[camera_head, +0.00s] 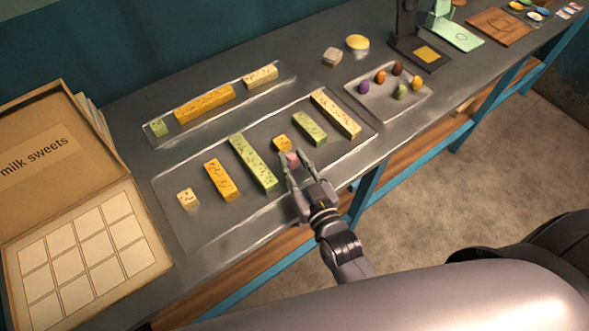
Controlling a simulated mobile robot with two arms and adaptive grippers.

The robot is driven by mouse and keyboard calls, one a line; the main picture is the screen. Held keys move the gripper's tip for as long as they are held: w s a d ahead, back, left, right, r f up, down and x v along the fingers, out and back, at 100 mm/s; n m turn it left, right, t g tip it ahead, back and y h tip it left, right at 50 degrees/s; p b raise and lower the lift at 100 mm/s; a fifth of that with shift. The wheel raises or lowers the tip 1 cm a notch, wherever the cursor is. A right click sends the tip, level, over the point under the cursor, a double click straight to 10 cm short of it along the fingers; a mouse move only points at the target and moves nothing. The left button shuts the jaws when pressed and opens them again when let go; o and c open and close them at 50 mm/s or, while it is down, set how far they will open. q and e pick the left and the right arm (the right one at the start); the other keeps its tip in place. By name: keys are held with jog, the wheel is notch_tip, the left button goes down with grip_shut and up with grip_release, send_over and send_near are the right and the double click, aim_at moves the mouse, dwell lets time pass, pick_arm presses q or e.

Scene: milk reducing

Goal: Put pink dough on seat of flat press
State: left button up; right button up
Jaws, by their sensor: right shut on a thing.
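A small pink piece, which looks like the pink dough (291,158), is between the fingertips of my right gripper (294,164). The gripper is shut on it, over the large tray of sweet bars, and the fingers hide part of it. Whether it touches the tray I cannot tell. At the back right stand a black press (404,48) with a yellow square on its base and a pale green press (461,36). Which one is the flat press I cannot tell. Both are well away from my gripper. My left gripper is not in view.
The large tray (168,194) holds several yellow, green and cream bars. A narrower tray (153,140) lies behind it. A small tray (381,108) of coloured balls lies between my gripper and the presses. An open sweets box (160,262) stands at the left. A wooden board (499,27) lies far right.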

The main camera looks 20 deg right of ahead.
jog(key=shift+f, duration=0.45)
jog(key=o, duration=0.7)
jog(key=shift+r, duration=0.1)
